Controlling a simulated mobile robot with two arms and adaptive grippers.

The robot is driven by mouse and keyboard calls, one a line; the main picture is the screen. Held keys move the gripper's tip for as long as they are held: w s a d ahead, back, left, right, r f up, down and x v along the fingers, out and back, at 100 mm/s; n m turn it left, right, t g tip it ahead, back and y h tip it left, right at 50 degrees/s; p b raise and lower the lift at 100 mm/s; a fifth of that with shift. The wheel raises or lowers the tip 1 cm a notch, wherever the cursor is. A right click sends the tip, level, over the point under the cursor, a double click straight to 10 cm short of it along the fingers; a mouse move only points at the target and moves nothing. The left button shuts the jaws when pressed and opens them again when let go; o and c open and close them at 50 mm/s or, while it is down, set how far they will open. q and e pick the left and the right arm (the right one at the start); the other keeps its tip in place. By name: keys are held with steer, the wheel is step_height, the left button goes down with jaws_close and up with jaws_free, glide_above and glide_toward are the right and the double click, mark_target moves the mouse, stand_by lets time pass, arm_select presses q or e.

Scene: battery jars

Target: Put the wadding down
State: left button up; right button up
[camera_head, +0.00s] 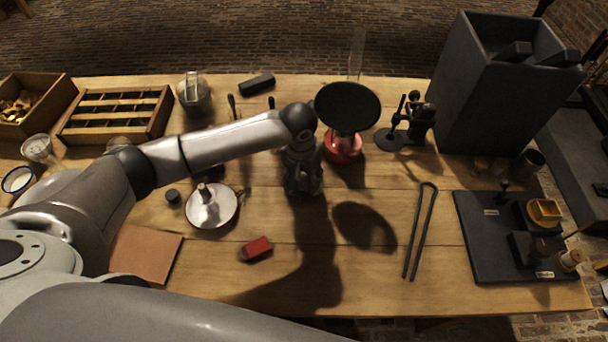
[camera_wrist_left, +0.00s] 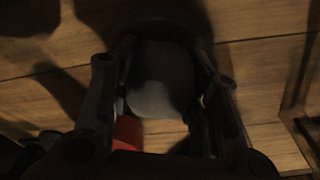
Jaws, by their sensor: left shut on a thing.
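My left gripper (camera_head: 303,188) points down over the middle of the wooden table. In the left wrist view, the gripper (camera_wrist_left: 163,105) is shut on a grey rounded piece, which I take to be the wadding (camera_wrist_left: 160,80). The piece sits between the two fingers and is partly in shadow. In the head view it is not distinguishable from the dark gripper. I cannot tell whether it touches the table. My right gripper is not in view.
A red base (camera_head: 343,147) with a dark round disc (camera_head: 347,106) stands just right of the gripper. A white dish (camera_head: 212,207) is to its left and a red block (camera_head: 257,248) in front. Tongs (camera_head: 420,230) lie at right. Bare wood lies between block and tongs.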

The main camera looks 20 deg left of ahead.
mark_target(302, 176)
arm_select(q)
steer(key=o, duration=0.8)
steer(key=shift+f, duration=0.1)
steer(key=shift+o, duration=0.2)
steer(key=r, duration=0.4)
steer(key=s+r, duration=0.1)
steer(key=r, duration=0.7)
steer(key=shift+s+a+r, duration=0.1)
steer(key=shift+s+r, duration=0.05)
steer(key=shift+s, duration=0.05)
